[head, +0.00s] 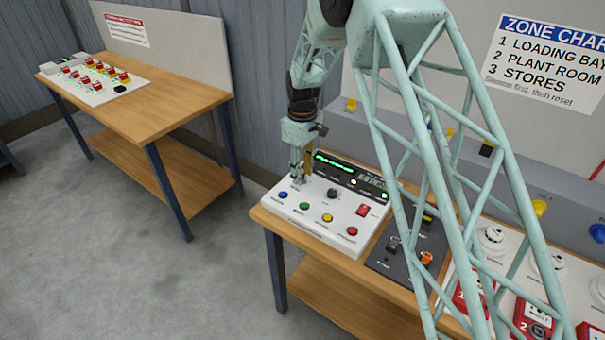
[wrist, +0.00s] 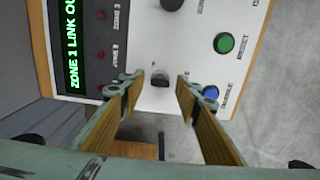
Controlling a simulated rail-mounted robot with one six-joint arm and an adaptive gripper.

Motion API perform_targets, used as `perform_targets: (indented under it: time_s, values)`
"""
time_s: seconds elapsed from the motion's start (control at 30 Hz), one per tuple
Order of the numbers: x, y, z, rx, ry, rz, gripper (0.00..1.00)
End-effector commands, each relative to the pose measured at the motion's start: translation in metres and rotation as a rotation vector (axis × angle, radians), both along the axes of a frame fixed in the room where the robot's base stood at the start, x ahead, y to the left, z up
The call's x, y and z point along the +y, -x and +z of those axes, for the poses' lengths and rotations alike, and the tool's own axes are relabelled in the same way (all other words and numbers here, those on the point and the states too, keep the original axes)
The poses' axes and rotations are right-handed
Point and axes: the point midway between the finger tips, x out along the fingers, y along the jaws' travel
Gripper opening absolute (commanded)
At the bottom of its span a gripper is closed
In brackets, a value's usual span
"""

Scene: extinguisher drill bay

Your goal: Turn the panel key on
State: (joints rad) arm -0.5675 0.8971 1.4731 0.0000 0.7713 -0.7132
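The white control panel (head: 318,228) stands on a wooden bench, its display (head: 335,162) lit green along the back. In the wrist view, a small dark key switch (wrist: 160,78) sits on the white panel face (wrist: 150,35), between my two fingertips. My gripper (head: 299,180) points down over the panel's left end and hides the key in the head view. In the wrist view my gripper (wrist: 158,84) is open, its fingers on either side of the key with visible gaps. The key's exact turn position is too small to read.
Blue (head: 283,195), green (head: 304,206), yellow (head: 327,217) and red (head: 352,231) buttons line the panel's front. A black knob (head: 332,193) and red switch (head: 363,210) sit behind them. A dark switch plate (head: 379,264) is to the right. Another bench (head: 150,107) stands left.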

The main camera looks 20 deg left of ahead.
Motion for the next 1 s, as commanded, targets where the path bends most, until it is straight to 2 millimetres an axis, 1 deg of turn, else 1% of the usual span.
perform_targets:
  time_s: [0.1,0.37,0.7,1.0]
  values:
    - [0.0,0.0,0.0001,0.0,0.0,0.0,0.31]
    - [0.0,0.0001,0.0001,0.0,0.0,0.0,0.07]
    - [0.0,0.0,0.0001,0.0,0.0,-0.019,0.06]
    - [0.0002,-0.0002,-0.0002,0.0,0.0,-0.127,0.06]
